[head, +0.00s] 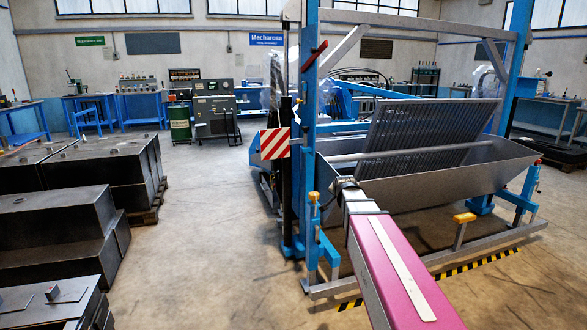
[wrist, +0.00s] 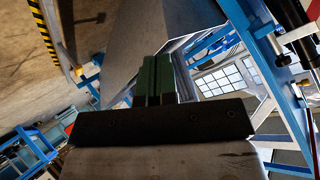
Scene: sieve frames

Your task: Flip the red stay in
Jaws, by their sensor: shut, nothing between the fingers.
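The red stay (head: 313,55) is a short dark-red bar high on the left blue post (head: 309,120) of the sieve machine. It slants, with its upper end to the right. My gripper (wrist: 155,62) shows in the wrist view as two green fingers pressed together, with nothing between them. The fingertips are hidden there behind the wrist. A red piece at the wrist view's upper right cannot be clearly identified.
A slatted sieve frame (head: 430,135) stands tilted up over a grey trough (head: 440,180). Yellow-topped handles (head: 464,218) and a striped red-white plate (head: 275,143) are on the machine. Dark metal blocks (head: 60,225) stand at left. The floor between is clear.

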